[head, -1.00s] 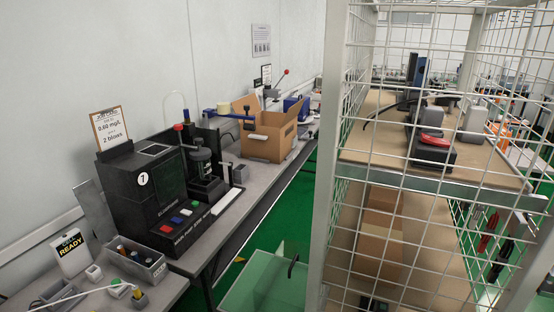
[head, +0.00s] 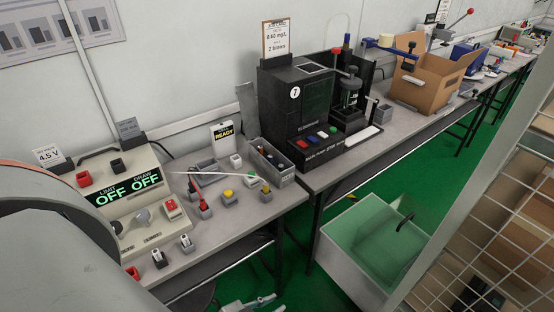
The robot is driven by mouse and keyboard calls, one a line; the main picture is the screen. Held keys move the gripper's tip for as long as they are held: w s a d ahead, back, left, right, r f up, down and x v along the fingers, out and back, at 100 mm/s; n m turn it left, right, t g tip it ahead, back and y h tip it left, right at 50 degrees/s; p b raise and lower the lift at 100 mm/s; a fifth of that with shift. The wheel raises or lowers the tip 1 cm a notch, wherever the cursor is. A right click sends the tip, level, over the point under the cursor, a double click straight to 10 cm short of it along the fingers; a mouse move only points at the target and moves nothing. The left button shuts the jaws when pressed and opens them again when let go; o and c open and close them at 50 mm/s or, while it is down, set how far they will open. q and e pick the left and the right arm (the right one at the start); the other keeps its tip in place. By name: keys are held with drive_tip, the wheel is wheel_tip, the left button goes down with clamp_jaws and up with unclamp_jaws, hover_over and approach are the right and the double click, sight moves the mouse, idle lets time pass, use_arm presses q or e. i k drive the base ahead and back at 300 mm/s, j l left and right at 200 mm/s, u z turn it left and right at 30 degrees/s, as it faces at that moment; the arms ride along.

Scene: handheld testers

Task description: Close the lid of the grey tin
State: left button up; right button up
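A grey open-topped box (head: 284,179), which looks like the grey tin, stands on the bench beside the black machine. Several dark and coloured cylinders sit in it. A plain grey panel (head: 246,112) stands upright just behind it and may be its raised lid; the join is not clear. My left gripper (head: 268,302) shows only in part at the bottom edge, below the bench front and well apart from the box. I cannot tell whether its fingers are open or shut. My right gripper is not in view.
A white READY sign (head: 222,138), small coloured jacks (head: 228,196) and a white cable lie left of the box. A control box reading OFF OFF (head: 130,195) is further left. The black machine (head: 300,110) stands close right. A green-tinted bin (head: 372,245) and a mesh cage are at right.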

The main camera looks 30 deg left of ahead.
sight(245, 92)
drive_tip(key=u, duration=1.55)
